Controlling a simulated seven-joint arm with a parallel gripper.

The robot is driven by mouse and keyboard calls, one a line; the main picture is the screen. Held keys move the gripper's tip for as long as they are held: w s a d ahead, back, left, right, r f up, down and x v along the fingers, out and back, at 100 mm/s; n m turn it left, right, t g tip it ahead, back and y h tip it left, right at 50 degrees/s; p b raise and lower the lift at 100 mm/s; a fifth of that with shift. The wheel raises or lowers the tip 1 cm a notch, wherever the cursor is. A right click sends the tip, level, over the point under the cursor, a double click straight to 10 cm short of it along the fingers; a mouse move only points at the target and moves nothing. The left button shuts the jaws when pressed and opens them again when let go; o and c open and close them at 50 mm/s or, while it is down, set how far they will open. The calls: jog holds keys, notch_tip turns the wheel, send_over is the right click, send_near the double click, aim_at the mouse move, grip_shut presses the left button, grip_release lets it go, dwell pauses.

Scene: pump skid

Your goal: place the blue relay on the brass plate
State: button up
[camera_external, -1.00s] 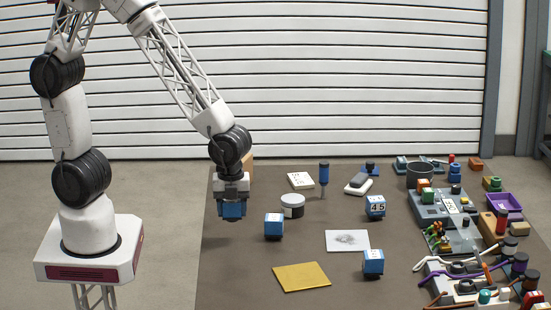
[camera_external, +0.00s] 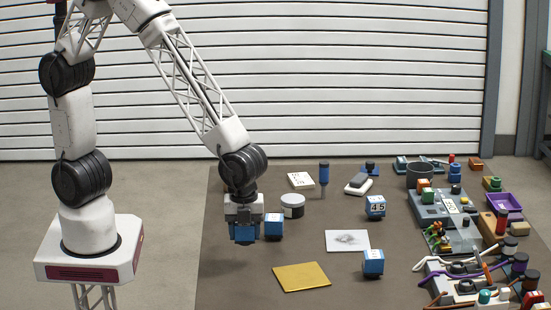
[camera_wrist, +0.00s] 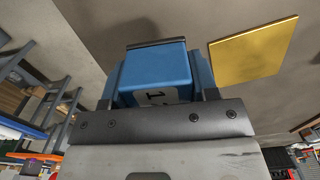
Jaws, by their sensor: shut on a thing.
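My gripper (camera_external: 244,238) is shut on a blue relay (camera_wrist: 158,76), a blue block with a white marked label. It holds the relay above the left part of the table, left of and behind the brass plate. The brass plate (camera_external: 302,277) is a flat gold square lying bare near the table's front. In the wrist view the brass plate (camera_wrist: 253,49) shows to the right of the held relay, apart from it. In the external view the held relay is partly hidden by my gripper.
Another blue block (camera_external: 274,226) stands just right of my gripper, with a round grey-white jar (camera_external: 292,206) behind it. Blue blocks also stand right of the plate (camera_external: 373,262) and farther back (camera_external: 375,206). A white sheet (camera_external: 347,241) lies behind the plate. Cluttered equipment (camera_external: 450,205) fills the right side.

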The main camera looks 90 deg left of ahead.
send_over(301, 276)
jog(key=shift+f, duration=0.7)
dwell(0.5)
jog(key=shift+f, duration=1.8)
jog(key=shift+f, duration=0.15)
jog(key=o, duration=1.1)
jog(key=shift+r, duration=0.2)
notch_tip(301, 276, up, 12)
